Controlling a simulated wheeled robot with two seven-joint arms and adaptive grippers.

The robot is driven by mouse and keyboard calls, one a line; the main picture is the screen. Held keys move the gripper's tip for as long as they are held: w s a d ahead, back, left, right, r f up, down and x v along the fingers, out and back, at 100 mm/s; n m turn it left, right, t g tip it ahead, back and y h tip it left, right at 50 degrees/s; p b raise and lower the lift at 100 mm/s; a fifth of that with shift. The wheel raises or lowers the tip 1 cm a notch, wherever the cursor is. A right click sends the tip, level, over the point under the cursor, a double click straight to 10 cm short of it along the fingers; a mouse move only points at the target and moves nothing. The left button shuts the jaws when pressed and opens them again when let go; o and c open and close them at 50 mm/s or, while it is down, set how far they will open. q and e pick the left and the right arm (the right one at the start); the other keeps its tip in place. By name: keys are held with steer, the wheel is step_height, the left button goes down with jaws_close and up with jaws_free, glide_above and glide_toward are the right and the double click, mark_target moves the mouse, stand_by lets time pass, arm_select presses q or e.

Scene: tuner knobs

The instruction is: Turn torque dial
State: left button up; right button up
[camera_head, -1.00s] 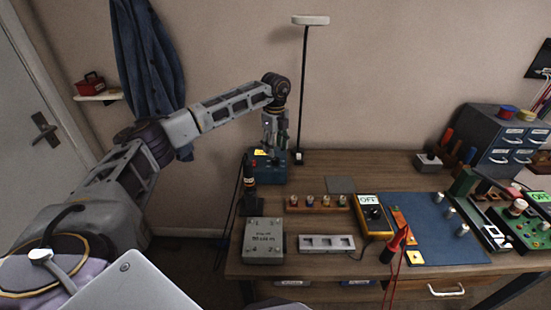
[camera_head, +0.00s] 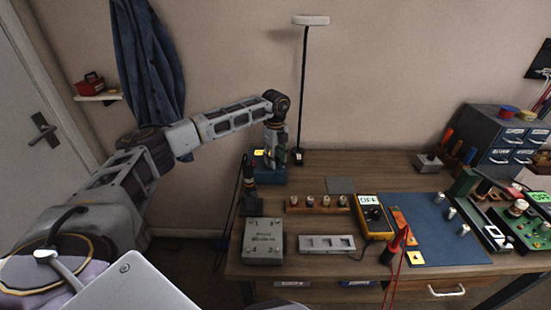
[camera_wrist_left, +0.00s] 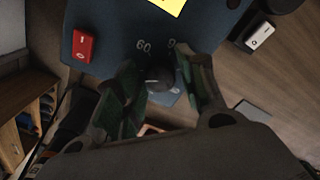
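A blue box (camera_head: 262,178) stands at the back left of the bench, largely covered by my left gripper (camera_head: 275,155) in the head view. In the left wrist view, the box face (camera_wrist_left: 105,22) carries a dark round dial (camera_wrist_left: 158,74) with a pale mark and printed numbers, "60" and a partly hidden one starting with 9. My left gripper (camera_wrist_left: 166,92) has its two green-padded fingers apart, one on either side of the dial. A gap seems to show between dial and fingers; contact is unclear. My right gripper is not in view.
The box has a red rocker switch (camera_wrist_left: 83,45) and a yellow note (camera_wrist_left: 170,4). Close by stand a black-and-orange tool (camera_head: 250,178), a row of small knobs (camera_head: 318,203), a grey box (camera_head: 263,240) and a yellow meter (camera_head: 373,217). A lamp pole (camera_head: 304,80) rises behind.

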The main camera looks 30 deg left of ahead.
arm_select(q)
steer(key=c, duration=0.7)
steer(key=shift+o, duration=0.2)
